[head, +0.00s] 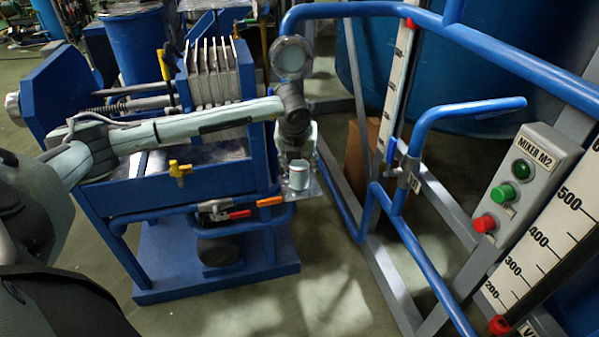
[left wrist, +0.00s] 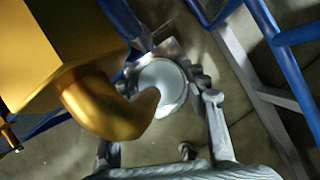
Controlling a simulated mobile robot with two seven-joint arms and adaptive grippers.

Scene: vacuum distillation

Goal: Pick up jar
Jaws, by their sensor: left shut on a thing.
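A small white jar (head: 299,176) with a pale round top is at the right end of the blue filter-press frame. It also shows in the left wrist view (left wrist: 163,84), from above. My left gripper (head: 297,160) comes down over the jar and is shut on it, its fingers at the jar's sides. My right gripper is not in view.
The blue filter press (head: 150,190) with its grey plates (head: 215,72) lies beneath and behind my left arm. Blue pipe rails (head: 405,165) stand close on the right, with the grey MIXER M2 box (head: 530,180). A red-handled valve (head: 228,214) sits below left. Floor is open in front.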

